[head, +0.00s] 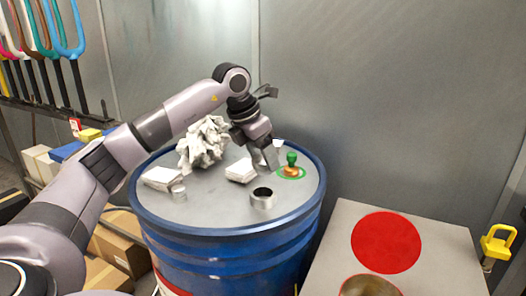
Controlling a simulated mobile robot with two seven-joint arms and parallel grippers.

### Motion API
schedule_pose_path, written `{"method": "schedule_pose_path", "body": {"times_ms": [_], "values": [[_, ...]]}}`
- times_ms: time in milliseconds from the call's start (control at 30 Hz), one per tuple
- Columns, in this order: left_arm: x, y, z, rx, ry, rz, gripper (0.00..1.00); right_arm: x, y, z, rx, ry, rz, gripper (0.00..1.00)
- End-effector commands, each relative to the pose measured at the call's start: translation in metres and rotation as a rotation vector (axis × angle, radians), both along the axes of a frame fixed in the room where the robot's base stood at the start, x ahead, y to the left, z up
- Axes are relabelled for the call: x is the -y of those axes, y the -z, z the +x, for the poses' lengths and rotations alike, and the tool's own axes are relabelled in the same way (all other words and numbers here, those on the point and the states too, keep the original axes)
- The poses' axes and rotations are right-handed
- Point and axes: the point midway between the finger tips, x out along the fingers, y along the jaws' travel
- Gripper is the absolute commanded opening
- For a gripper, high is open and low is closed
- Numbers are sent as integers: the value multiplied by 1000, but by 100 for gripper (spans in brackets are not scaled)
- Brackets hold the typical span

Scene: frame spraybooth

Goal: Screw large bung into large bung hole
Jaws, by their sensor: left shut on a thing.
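A blue drum (230,235) with a grey lid stands in the middle of the head view. A plug with a green knob and brass-coloured base (291,165) stands upright inside a green ring at the right of the lid. A short silver cylinder with a dark open top (262,198) stands near the lid's front edge. I cannot tell which of these is the large bung or its hole. My left gripper (272,165) points down just left of the green-knobbed plug, low over the lid. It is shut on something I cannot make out. My right gripper is not in view.
A table (452,251) with a red disc (386,242) and a brass-coloured bowl (370,288) stands at the right. A grey wall is behind.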

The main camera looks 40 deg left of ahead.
Motion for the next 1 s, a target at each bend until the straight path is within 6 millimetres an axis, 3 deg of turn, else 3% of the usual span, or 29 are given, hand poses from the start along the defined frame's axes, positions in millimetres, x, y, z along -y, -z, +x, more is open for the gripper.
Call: {"method": "schedule_pose_path", "body": {"times_ms": [633,1000], "values": [[1,-1,-2,1,15,1,30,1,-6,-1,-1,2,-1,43],[1,33,-2,1,15,1,30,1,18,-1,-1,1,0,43]]}}
